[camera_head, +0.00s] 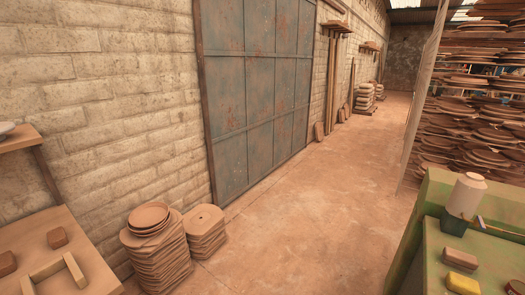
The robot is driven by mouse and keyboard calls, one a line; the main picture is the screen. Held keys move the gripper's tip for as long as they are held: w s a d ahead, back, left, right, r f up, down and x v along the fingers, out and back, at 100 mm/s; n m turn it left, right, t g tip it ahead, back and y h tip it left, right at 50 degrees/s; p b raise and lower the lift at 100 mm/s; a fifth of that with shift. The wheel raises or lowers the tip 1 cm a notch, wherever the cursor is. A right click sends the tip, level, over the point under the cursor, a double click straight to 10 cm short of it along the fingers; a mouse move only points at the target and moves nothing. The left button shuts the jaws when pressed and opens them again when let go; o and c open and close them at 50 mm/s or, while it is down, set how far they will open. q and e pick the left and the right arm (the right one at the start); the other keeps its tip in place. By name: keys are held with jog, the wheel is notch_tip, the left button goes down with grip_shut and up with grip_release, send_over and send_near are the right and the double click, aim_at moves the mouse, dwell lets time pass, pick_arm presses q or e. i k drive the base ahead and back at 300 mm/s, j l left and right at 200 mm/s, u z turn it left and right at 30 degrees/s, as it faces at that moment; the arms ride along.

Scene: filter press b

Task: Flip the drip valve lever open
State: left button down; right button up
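I cannot make out a drip valve or its lever for certain in the head view. On a green surface (425,240) at the lower right stands a cream cylindrical container (466,194), with a dark green piece (454,222) at its foot.
Stacked clay discs (155,255) stand on the floor by a wooden table (75,240) at the lower left. Loaded shelves (470,115) line the right. The floor (300,215) between is clear, past a metal door (255,90).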

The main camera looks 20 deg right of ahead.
aim_at(479, 218)
jog(key=i+z, duration=0.7)
jog(key=z, duration=0.2)
jog(key=i+z, duration=0.25)
jog(key=z, duration=0.2)
jog(key=i+z, duration=0.25)
jog(key=z, duration=0.15)
jog(key=i+z, duration=0.2)
jog(key=z, duration=0.25)
jog(key=i+j+z, duration=0.2)
jog(key=z, duration=0.25)
jog(key=i+j+z, duration=0.2)
jog(key=z, duration=0.2)
jog(key=i+j+z, duration=0.3)
jog(key=z, duration=0.15)
jog(key=i+j+z, duration=0.3)
jog(key=k+l+z, duration=0.15)
jog(key=k, duration=0.3)
jog(key=k+l+z, duration=0.15)
jog(key=k, duration=0.3)
jog(key=l, duration=0.1)
